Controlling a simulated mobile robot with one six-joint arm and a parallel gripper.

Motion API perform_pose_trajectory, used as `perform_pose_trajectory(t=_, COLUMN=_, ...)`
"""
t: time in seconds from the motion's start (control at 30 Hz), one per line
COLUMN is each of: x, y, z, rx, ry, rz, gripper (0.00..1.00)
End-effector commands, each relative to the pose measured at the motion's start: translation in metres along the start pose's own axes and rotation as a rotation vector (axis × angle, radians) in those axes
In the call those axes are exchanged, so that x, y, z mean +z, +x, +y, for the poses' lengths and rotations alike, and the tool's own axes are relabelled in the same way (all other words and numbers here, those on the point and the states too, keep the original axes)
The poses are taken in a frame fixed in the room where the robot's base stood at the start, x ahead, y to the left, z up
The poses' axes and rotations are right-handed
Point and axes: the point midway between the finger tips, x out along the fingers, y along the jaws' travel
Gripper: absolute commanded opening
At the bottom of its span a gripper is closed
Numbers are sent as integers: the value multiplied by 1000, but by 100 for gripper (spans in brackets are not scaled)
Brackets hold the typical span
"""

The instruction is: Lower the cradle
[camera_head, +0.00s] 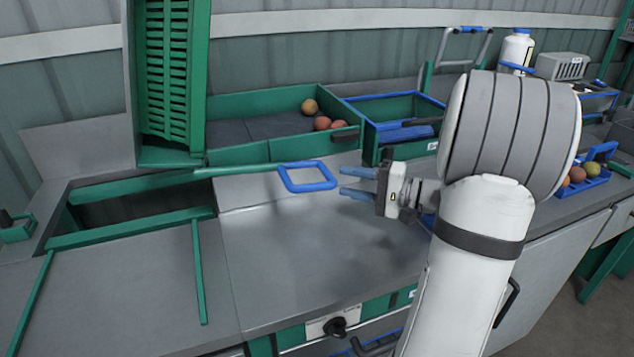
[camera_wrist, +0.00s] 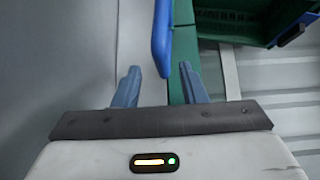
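A green slatted panel (camera_head: 168,75) stands upright at the left, behind a green-framed opening (camera_head: 130,240) in the bench; it looks like the raised cradle. A green bar (camera_head: 240,169) runs right from the opening's back edge to a blue loop handle (camera_head: 308,187). My gripper (camera_head: 341,181) is just right of the loop, its fingers pointing left at it. The fingers are open. In the wrist view the blue handle (camera_wrist: 162,40) reaches down toward the gap between the spread fingertips (camera_wrist: 160,78). I cannot tell whether it touches either finger.
A white bottle (camera_head: 516,50) and a grey box (camera_head: 562,66) are at the back right. The grey bench top (camera_head: 310,260) in front is clear.

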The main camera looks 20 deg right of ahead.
Motion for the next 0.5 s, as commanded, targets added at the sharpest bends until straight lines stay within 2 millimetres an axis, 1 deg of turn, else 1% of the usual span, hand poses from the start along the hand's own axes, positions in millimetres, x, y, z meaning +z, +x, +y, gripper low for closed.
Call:
perform_pose_trajectory(t=0.03, x=-8, y=-5, z=4, rx=-22, ry=-4, rz=22, gripper=38)
perform_pose_trajectory(t=0.07, x=-10, y=-7, z=3, rx=-32, ry=-8, rz=32, gripper=38)
perform_pose_trajectory(t=0.17, x=-15, y=-4, z=2, rx=-48, ry=-15, rz=46, gripper=38)
perform_pose_trajectory(t=0.27, x=-15, y=9, z=0, rx=-50, ry=-15, rz=43, gripper=38)
perform_pose_trajectory(t=0.5, x=-16, y=48, z=-1, rx=-48, ry=-13, rz=41, gripper=38)
